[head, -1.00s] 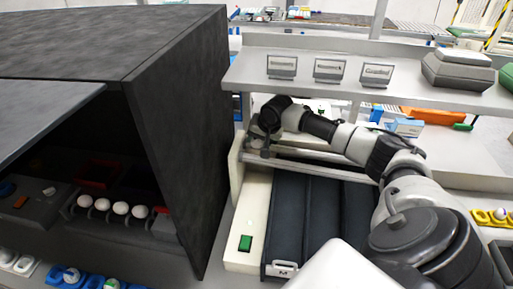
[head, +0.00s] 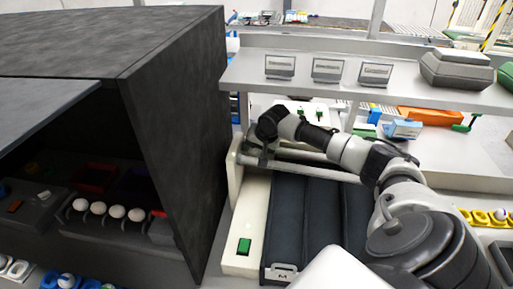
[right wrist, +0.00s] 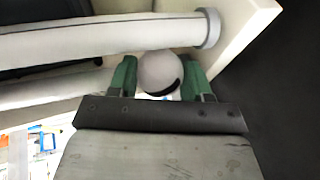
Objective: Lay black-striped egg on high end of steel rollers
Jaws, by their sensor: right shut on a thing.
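The egg (right wrist: 160,70) is pale, with a black stripe low on its side. It sits between the green fingertips of my right gripper (right wrist: 158,78), which is shut on it. In the right wrist view it is at the end of the steel rollers (right wrist: 110,37), beside the roller's end collar and a cream side wall. I cannot tell whether it touches the rollers. In the head view my right gripper (head: 262,152) hangs over the left end of the rollers (head: 315,172); the egg is not discernible there. My left gripper is not in view.
A cream side panel (head: 247,225) with a green button borders the dark padded lanes (head: 310,220). A big black hood (head: 175,130) stands left, with several white eggs (head: 118,211) inside. A grey shelf (head: 400,92) runs behind the arm.

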